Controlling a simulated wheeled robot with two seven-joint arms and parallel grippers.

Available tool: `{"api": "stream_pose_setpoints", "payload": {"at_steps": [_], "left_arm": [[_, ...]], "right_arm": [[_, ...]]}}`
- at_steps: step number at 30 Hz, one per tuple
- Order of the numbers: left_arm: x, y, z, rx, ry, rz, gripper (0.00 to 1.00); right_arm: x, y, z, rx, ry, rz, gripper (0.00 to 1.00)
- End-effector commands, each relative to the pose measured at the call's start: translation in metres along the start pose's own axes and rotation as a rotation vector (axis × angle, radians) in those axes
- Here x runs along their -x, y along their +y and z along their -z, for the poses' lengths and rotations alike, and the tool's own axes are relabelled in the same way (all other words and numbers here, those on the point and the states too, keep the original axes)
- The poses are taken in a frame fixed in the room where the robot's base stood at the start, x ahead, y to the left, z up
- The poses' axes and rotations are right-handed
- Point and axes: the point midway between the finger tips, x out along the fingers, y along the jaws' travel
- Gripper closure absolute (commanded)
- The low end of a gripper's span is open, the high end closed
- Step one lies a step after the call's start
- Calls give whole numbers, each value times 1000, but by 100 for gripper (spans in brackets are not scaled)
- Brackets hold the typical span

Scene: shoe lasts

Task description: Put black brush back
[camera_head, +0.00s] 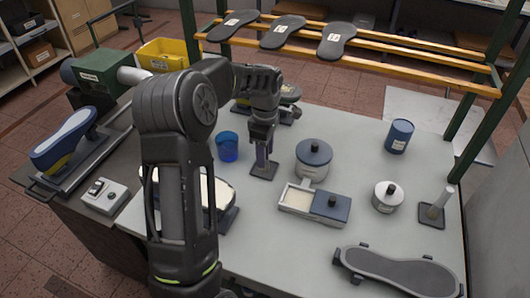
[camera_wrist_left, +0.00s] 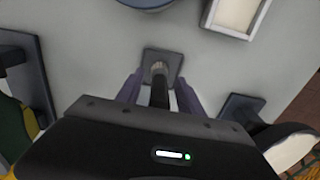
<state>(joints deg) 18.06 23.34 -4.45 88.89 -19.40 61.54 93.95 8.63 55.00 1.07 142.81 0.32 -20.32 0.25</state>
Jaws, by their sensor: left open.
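My left gripper (camera_head: 263,163) points down above a small dark square stand (camera_head: 264,171) near the middle of the table. In the left wrist view, the black brush (camera_wrist_left: 159,92) shows as a dark handle with a pale lower part over the square stand (camera_wrist_left: 177,58). The open fingers of my left gripper (camera_wrist_left: 161,92) lie on either side of the handle; contact cannot be told. The brush is mostly hidden by the gripper in the head view. My right gripper is not in view.
A blue cup (camera_head: 228,147) stands left of the gripper. A blue-lidded pot (camera_head: 313,160) and a shallow tray (camera_head: 297,199) stand to its right. A second stand with a pale upright piece (camera_head: 437,205) is near the right edge. A dark sole (camera_head: 395,272) lies in front.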

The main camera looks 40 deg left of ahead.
Motion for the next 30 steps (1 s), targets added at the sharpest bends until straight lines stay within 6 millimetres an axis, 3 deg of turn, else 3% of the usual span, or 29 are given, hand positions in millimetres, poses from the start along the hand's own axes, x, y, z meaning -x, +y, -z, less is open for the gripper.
{"api": "stream_pose_setpoints", "payload": {"at_steps": [8, 24, 30], "left_arm": [[12, 1, 0, 0, 0, -4, 56], [110, 1, 0, 0, 0, -3, 56], [123, 0, 0, 0, 0, -1, 56]], "right_arm": [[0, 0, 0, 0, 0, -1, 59], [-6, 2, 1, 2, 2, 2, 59], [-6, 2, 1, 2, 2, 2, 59]]}}
